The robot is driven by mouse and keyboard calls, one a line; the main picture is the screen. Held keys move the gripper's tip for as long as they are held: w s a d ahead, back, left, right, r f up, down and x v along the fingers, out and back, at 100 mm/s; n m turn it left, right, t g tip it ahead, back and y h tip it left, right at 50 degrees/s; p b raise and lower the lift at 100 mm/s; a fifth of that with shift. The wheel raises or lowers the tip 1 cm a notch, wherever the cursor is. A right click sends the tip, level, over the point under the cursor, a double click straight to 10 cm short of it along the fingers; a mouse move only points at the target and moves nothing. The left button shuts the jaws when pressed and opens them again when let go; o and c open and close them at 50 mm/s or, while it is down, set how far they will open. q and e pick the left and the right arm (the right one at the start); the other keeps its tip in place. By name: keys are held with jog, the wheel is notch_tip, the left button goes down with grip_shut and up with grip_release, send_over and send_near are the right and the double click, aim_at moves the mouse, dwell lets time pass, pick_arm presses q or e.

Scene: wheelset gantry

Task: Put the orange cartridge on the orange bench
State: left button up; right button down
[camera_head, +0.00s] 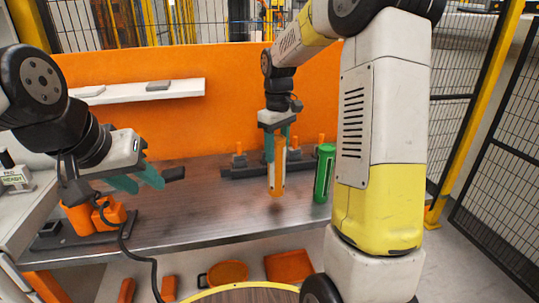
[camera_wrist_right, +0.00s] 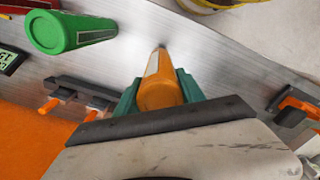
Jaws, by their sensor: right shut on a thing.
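The orange cartridge (camera_head: 277,170) is upright between the teal fingers of my right gripper (camera_head: 277,150), which is shut on its upper part. It also shows between the fingers in the right wrist view (camera_wrist_right: 160,82). Its lower end is at or just above the metal top of the orange bench (camera_head: 200,205); I cannot tell if it touches. My left gripper (camera_head: 137,183) is at the left over the bench, its teal fingers apart with nothing between them.
A green cartridge (camera_head: 324,173) stands just right of the orange one. A dark rack (camera_head: 240,171) with orange pegs lies behind. An orange fixture (camera_head: 92,216) sits at the bench's left end. A white shelf (camera_head: 140,92) is on the orange back panel. The bench middle is clear.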

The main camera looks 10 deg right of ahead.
jog(key=f, duration=0.2)
jog(key=shift+w+d+f, duration=0.35)
jog(key=shift+d+f, duration=0.05)
jog(key=shift+f, duration=0.5)
jog(key=c, duration=0.7)
grip_release()
